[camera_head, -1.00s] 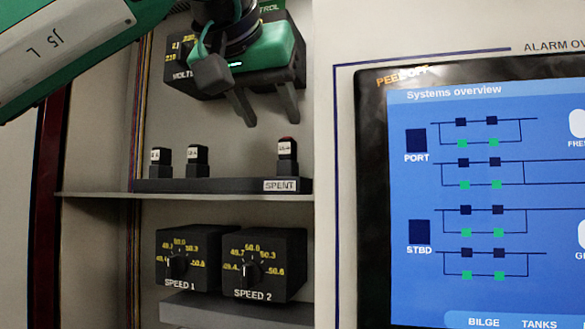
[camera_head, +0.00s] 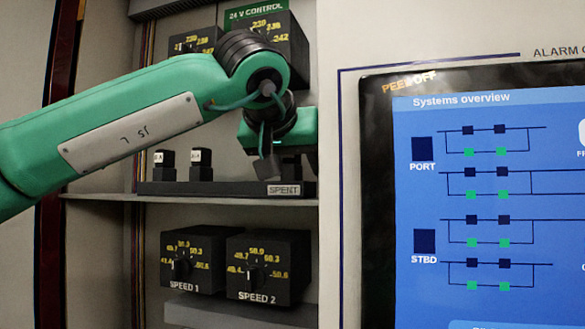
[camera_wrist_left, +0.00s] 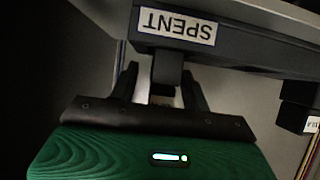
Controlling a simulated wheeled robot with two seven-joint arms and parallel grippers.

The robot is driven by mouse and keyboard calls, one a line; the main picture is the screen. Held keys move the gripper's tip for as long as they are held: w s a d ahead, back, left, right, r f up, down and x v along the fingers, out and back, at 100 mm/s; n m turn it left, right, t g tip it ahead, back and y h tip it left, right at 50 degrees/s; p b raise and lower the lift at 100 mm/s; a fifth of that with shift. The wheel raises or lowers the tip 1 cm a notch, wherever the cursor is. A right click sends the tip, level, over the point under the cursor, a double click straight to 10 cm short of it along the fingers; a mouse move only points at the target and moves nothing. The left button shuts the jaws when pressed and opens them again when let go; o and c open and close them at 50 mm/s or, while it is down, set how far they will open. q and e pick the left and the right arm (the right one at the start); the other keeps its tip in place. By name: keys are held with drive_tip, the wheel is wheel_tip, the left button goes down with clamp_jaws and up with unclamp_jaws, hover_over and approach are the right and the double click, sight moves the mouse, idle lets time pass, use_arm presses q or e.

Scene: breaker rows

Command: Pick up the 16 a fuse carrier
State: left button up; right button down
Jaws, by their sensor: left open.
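My left gripper (camera_head: 268,165) is open at the right end of the dark rack marked SPENT (camera_head: 236,189). In the left wrist view, which shows the rack upside down, a dark fuse carrier (camera_wrist_left: 166,68) stands between the two spread fingers. I cannot tell whether they touch it, and its rating does not show. In the head view this carrier is hidden behind the gripper. Two other black carriers with white labels, one at the far left (camera_head: 163,164) and one beside it (camera_head: 201,166), stand upright on the rack; their labels are too small to read surely. My right gripper is not in view.
The rack sits on a cabinet shelf (camera_head: 100,197). Below are the dial boxes SPEED 1 (camera_head: 190,262) and SPEED 2 (camera_head: 268,266). More dial boxes (camera_head: 290,45) hang above, behind my arm. A wall panel with a blue screen (camera_head: 480,200) stands close on the right.

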use_arm(q)
drive_tip(key=shift+s+a+r, duration=0.1)
drive_tip(key=shift+s, duration=0.1)
drive_tip(key=shift+c, duration=1.1)
clamp_jaws()
